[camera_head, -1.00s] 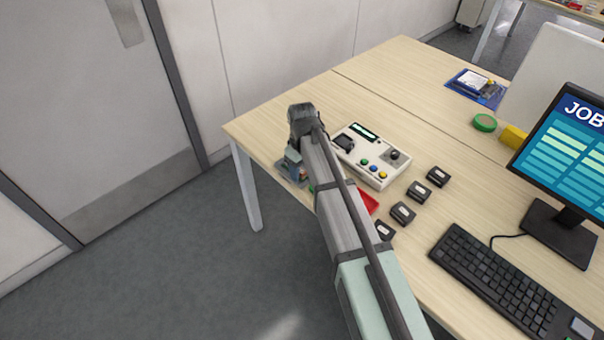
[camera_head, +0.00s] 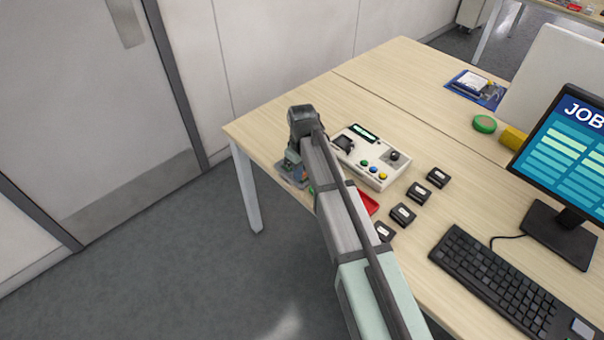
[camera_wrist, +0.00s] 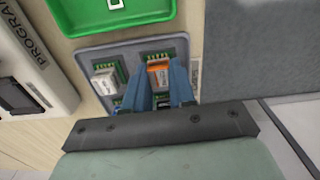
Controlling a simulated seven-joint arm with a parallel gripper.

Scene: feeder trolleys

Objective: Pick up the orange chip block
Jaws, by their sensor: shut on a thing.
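The orange chip block (camera_wrist: 158,75) shows in the wrist view between the blue fingers of my gripper (camera_wrist: 162,76), which are shut on it. It is at the upper right of a grey tray (camera_wrist: 128,52) with several green-backed slots, and I cannot tell whether it is clear of its slot. A white block (camera_wrist: 104,82) sits in the slot to its left. The fingers hide part of the tray's lower row. In the head view my gripper is low over the grey tray (camera_head: 291,178) at the table's near-left edge, mostly hidden by my wrist.
A green bin (camera_wrist: 110,12) lies beyond the tray. A white programmer box (camera_head: 370,158) stands just right of my arm. A red bin (camera_head: 368,203) and several black blocks (camera_head: 403,214) lie further right, then a keyboard (camera_head: 495,285) and monitor (camera_head: 565,150).

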